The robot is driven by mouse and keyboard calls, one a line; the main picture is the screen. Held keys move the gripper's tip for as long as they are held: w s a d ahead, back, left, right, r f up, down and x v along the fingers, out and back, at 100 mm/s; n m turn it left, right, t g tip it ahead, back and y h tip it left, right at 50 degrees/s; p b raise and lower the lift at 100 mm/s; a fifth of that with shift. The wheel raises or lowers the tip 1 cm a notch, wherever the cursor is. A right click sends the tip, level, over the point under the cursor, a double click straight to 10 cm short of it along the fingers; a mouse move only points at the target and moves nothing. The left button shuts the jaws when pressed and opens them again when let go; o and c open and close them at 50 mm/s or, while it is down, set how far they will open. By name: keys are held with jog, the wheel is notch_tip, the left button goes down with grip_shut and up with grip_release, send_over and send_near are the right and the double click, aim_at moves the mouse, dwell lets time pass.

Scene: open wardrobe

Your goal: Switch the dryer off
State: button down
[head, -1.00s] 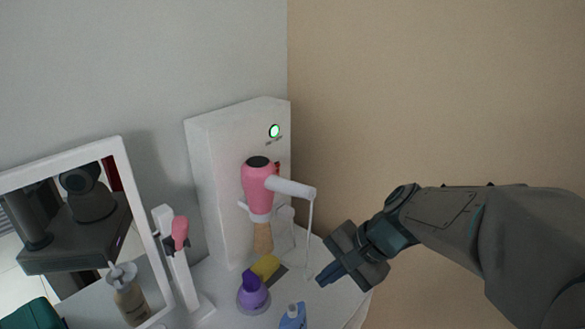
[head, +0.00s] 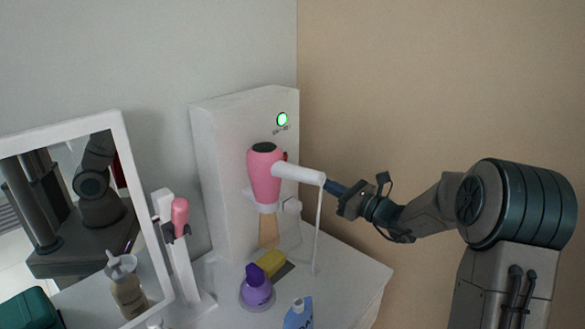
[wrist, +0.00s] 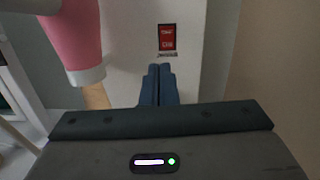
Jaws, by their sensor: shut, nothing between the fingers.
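The pink hair dryer (head: 264,176) with a white handle (head: 297,172) hangs at the front of a white wall unit (head: 217,140). A round light (head: 282,119) on the unit glows green. In the wrist view a red switch (wrist: 167,38) with two labelled halves sits on the white panel; its lettering is too small to read surely. My gripper (head: 332,187) is shut and empty, right of the handle's end in the head view. In the wrist view its blue fingertips (wrist: 160,70) are just below the switch, and I cannot tell whether they touch the panel. The pink dryer body (wrist: 72,38) is to their left.
A mirror (head: 85,220) and a pink-topped stand (head: 180,215) are at left. A tan wall closes the right.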

aim_at(286, 158)
jog(key=shift+w+d+f+m+t, duration=0.1)
jog(key=shift+w+d+m+t, duration=0.3)
jog(key=shift+w, duration=0.15)
jog(key=p+x, duration=0.2)
jog(key=x, duration=1.2)
jog(key=shift+a+f, duration=0.1)
